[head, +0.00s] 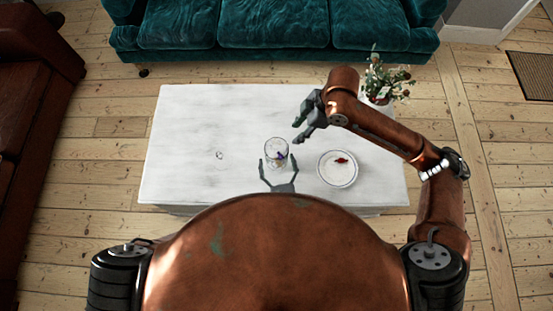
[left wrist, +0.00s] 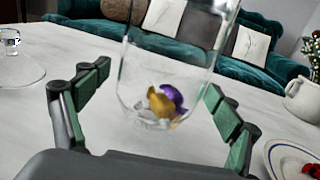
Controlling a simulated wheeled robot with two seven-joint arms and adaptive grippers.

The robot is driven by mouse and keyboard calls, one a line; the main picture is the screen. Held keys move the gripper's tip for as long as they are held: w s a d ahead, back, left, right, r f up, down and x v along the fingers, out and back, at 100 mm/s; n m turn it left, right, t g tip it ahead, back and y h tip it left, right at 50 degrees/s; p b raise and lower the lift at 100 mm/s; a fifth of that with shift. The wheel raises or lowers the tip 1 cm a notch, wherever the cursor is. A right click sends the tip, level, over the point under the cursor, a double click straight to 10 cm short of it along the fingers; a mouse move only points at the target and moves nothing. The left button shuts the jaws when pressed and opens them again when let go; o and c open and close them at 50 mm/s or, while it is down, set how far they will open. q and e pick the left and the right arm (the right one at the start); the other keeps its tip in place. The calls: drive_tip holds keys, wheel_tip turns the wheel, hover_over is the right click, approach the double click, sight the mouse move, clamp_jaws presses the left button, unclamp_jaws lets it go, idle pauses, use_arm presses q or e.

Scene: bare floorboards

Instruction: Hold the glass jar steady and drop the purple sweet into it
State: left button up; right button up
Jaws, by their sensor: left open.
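The clear glass jar (head: 277,147) stands upright on the white table. My left gripper (head: 276,161) is open, its two fingers on either side of the jar's lower part. In the left wrist view the jar (left wrist: 140,65) stands between the spread green finger pads, with gaps visible on both sides. The purple sweet (left wrist: 173,95) lies inside at the bottom of the jar, against a gold sweet (left wrist: 158,103). My right gripper (head: 300,130) is above the table, up and right of the jar, with its fingers apart and nothing seen between them.
The white table (head: 190,120) is mostly clear. A plate (head: 328,179) with a red item (head: 341,160) is right of the jar. A small glass lid (head: 220,155) lies to the left. A potted plant (head: 385,78) stands at the back right corner. A teal sofa (head: 270,25) is behind.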

use_arm(q)
wheel_tip(320, 180, up, 9)
drive_tip(key=shift+r, duration=0.15)
idle(0.4)
